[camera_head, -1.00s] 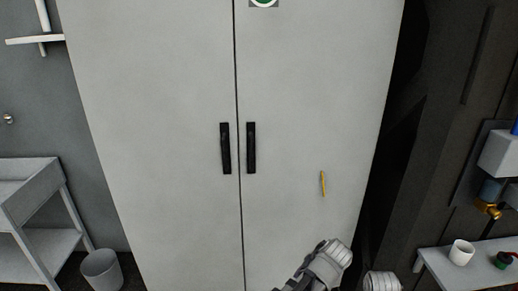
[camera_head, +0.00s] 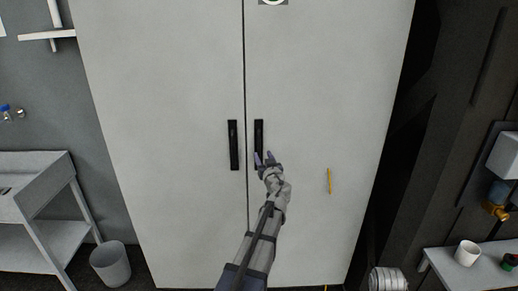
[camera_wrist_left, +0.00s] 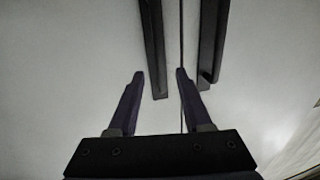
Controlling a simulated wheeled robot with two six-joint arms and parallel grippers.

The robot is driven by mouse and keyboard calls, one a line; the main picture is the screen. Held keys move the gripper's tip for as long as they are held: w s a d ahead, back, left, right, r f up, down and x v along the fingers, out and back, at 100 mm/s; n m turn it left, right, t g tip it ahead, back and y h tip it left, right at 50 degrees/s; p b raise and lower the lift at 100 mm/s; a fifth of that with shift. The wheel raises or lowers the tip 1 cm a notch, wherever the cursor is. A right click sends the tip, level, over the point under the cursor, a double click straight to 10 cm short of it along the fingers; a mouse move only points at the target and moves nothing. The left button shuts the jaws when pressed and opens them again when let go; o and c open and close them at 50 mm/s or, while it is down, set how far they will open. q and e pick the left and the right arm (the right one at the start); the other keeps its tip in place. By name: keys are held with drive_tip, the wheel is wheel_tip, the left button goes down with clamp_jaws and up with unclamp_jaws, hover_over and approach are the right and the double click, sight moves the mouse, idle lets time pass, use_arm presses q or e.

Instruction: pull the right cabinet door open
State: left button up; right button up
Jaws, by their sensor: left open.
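The tall pale grey cabinet has two closed doors meeting at a thin middle seam. The right door (camera_head: 325,90) has a black upright handle (camera_head: 259,133) just right of the seam; the left door's matching handle (camera_head: 233,145) is left of it. My left gripper (camera_head: 264,157) is open in front of the right handle's lower end and overlaps it in the head view. In the left wrist view, the two fingers (camera_wrist_left: 160,74) are apart, with one handle's lower end (camera_wrist_left: 157,80) showing between them; contact cannot be told. My right gripper is not in view.
A small yellow strip (camera_head: 330,181) shows on the right door. A grey bin (camera_head: 111,265) and a slanted-top stand (camera_head: 40,190) are at the left. A side table (camera_head: 440,268) with a white mug (camera_head: 467,253) is at the right, beside a dark wall.

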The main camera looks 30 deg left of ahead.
sight(259, 149)
use_arm(q)
drive_tip(key=x, duration=0.7)
drive_tip(key=shift+w+a, duration=0.15)
drive_tip(key=shift+w, duration=0.1)
clamp_jaws()
drive_tip(key=shift+s, duration=0.1)
idle(1.0)
